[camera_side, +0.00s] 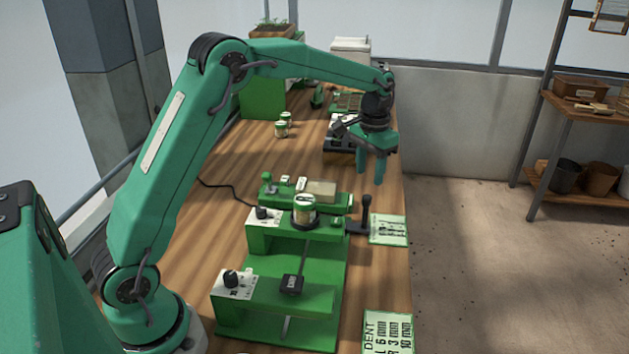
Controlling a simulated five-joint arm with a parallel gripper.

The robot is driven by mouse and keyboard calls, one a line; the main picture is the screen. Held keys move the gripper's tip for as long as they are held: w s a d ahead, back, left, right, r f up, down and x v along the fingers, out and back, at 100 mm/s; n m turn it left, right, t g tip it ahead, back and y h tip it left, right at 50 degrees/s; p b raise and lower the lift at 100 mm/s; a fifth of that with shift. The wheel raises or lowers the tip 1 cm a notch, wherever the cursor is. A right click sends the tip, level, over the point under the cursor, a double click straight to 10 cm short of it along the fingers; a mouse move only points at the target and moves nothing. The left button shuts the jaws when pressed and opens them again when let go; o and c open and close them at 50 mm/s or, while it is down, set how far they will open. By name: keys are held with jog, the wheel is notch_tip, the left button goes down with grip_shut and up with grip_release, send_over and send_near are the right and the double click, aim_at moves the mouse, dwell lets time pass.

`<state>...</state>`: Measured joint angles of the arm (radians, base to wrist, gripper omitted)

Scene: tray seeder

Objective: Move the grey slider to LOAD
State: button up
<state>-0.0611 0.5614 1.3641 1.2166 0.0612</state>
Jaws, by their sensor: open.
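My gripper (371,170) points down with its two green fingers apart and nothing between them. It hangs above the right side of the bench, beyond the black lever. The green seeder (262,268) stands on the bench nearer the camera. A dark grey block (291,284) with small pale lettering sits across a thin grey rail at the seeder's near part. It looks like the slider, and its lettering is too small to read surely. No LOAD mark can be read clearly. My gripper is well away from this block and does not touch it.
A jar (304,210) stands on the seeder's far part. The black lever (365,214) rises at its right side. White panels with black knobs (231,279) are at left. Printed cards (388,230) lie along the right edge. Two small pots (282,128) stand farther back.

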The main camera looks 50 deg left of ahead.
aim_at(367, 196)
jog(key=shift+f, duration=3.9)
grip_shut()
